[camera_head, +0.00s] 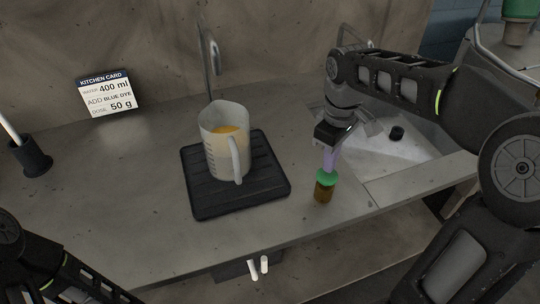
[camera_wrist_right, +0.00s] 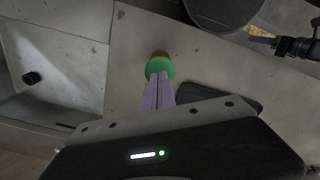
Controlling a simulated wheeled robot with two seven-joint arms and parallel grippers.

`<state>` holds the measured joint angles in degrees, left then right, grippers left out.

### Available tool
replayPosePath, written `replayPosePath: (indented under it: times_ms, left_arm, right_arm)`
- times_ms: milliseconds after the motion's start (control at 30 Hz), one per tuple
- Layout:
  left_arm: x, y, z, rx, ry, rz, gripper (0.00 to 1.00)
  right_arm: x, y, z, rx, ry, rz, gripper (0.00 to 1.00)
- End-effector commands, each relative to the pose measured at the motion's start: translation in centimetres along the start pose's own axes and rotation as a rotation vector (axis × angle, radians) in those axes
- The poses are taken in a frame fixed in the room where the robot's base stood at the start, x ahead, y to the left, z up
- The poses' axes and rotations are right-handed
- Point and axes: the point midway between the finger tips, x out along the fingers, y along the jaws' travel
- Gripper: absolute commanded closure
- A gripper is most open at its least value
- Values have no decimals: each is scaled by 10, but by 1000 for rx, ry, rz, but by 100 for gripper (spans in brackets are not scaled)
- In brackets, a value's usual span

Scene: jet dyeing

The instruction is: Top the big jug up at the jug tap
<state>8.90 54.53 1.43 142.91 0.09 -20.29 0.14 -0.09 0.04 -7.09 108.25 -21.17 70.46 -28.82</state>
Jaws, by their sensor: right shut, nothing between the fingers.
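The big jug (camera_head: 216,155) is clear, with a handle and measuring marks, and holds yellow-orange liquid. It stands upright on a black mat (camera_head: 205,203), in front of and below the slim tap (camera_head: 213,58) at the wall. My right gripper (camera_head: 329,168) is shut and empty, its lavender fingers (camera_wrist_right: 158,88) directly above a small brown bottle (camera_head: 323,193) with a green top (camera_wrist_right: 160,67). I cannot tell if they touch it.
A sink (camera_head: 388,160) lies to the right, with a dark round piece (camera_head: 397,133) in it. A card (camera_head: 108,92) reads 400 ml, add blue dye, 50 g. A black cup (camera_head: 30,157) with a white stick stands far left.

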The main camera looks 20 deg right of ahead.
Motion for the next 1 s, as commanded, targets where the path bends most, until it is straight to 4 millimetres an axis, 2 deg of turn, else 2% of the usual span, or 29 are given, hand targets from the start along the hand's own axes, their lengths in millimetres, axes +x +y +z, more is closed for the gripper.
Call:
replayPosePath:
  times_ms: [467, 1000]
  left_arm:
    - [0, 0, 0, 0, 0, 0, 63]
    - [9, -4, 0, 0, 0, 0, 63]
  right_arm:
    - [1, 0, 0, 0, 0, 0, 100]
    - [14, 0, 0, 0, 0, 0, 100]
